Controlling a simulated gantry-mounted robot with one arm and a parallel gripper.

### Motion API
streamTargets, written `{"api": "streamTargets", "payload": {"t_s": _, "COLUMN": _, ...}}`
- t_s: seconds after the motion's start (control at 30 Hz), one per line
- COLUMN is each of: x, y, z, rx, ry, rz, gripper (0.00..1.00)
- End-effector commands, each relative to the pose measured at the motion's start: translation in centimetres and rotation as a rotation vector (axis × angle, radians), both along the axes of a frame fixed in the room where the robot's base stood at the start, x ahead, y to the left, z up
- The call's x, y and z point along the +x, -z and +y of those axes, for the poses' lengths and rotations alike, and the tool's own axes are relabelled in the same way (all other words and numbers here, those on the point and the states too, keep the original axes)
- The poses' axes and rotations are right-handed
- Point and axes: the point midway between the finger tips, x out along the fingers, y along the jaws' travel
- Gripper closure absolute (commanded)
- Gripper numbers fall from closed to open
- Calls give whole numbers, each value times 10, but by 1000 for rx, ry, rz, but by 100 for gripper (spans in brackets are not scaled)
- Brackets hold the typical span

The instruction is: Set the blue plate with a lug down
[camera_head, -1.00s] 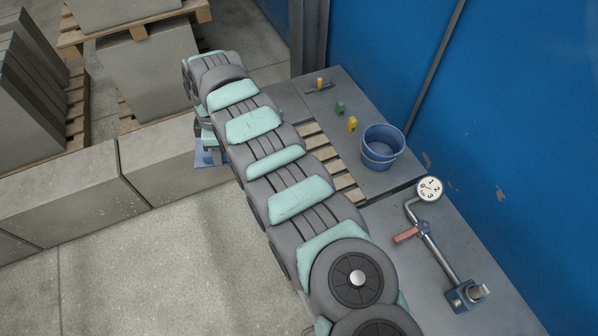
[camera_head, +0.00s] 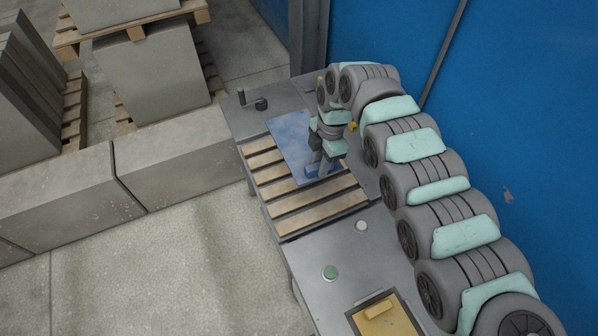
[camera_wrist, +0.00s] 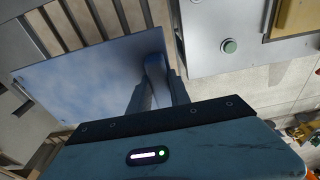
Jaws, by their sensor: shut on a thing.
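The blue plate with a lug (camera_head: 290,138) is in my gripper (camera_head: 317,172), over the slatted part of the bench in the head view. In the wrist view the plate (camera_wrist: 85,85) spreads to the left, and my gripper (camera_wrist: 160,92) is shut on its upright lug (camera_wrist: 155,68) at the plate's right side. The plate looks roughly level. I cannot tell whether its underside touches the slats or hangs a little above them. My arm hides the plate's right side in the head view.
Wooden slats (camera_head: 310,208) show in front of the plate. A dark fitting with a knob (camera_head: 258,103) stands at the bench's back left. A green button (camera_head: 330,272) and a yellow tray (camera_head: 384,316) are on the near bench. A blue wall (camera_head: 530,120) stands behind at right.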

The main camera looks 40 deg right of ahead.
Motion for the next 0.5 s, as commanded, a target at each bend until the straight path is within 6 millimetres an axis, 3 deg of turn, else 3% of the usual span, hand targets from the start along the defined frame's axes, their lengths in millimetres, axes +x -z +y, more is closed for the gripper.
{"api": "streamTargets", "payload": {"t_s": 0.23, "x": -13, "y": 22, "z": -6, "rx": 4, "ry": -3, "rz": 4, "gripper": 100}}
{"api": "streamTargets", "payload": {"t_s": 0.5, "x": -12, "y": 92, "z": -4, "rx": 5, "ry": -3, "rz": 1, "gripper": 100}}
